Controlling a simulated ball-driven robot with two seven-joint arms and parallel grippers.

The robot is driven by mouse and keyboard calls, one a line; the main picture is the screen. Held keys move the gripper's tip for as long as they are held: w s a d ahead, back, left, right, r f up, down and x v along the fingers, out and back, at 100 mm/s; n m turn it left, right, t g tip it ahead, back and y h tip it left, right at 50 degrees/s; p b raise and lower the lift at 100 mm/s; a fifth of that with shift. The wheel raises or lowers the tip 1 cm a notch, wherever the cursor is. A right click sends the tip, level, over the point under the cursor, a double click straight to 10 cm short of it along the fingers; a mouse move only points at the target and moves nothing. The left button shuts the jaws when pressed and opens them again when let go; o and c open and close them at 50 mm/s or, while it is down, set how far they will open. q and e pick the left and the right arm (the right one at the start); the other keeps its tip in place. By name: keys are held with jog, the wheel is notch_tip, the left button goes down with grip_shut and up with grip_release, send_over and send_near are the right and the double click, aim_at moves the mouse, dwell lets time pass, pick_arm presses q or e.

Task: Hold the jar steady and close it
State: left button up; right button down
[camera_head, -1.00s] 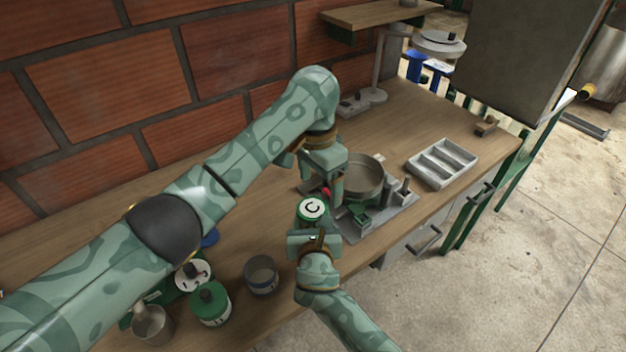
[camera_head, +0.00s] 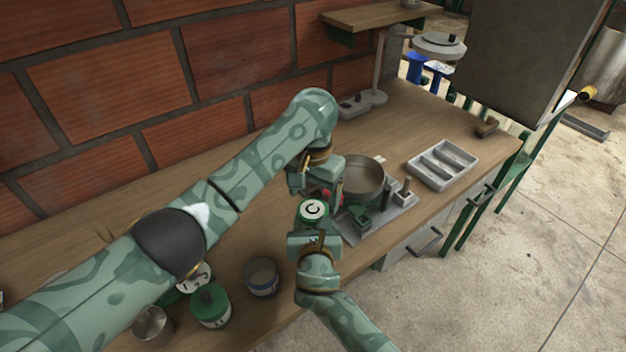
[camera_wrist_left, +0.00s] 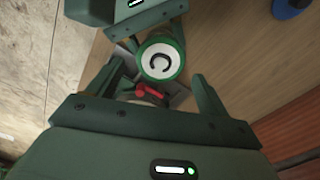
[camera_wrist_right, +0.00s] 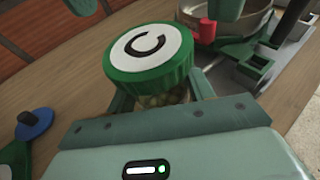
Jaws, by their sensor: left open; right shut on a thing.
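The jar (camera_wrist_right: 165,98) has a clear body with greenish contents. Its green lid (camera_wrist_right: 150,48) has a white top marked C and sits on the jar; how tightly I cannot tell. The lid also shows in the head view (camera_head: 312,211) and left wrist view (camera_wrist_left: 160,57). My right gripper (camera_head: 313,232) is shut around the jar body below the lid and holds it roughly upright. My left gripper (camera_head: 322,190) is open and empty, just beyond the jar. In the left wrist view the lid appears between its spread fingers, with no clear contact.
A round metal pan (camera_head: 362,177) and a grey fixture with a red knob (camera_wrist_right: 207,31) stand close behind the jar. A divided tray (camera_head: 442,165) is at right.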

aim_at(314, 210)
pick_arm(q)
jog(key=shift+f, duration=1.85)
jog(key=c, duration=1)
jog(key=m, duration=0.6)
jog(key=shift+m, duration=0.3)
jog(key=o, duration=1.1)
jog(key=shift+s+d, duration=0.1)
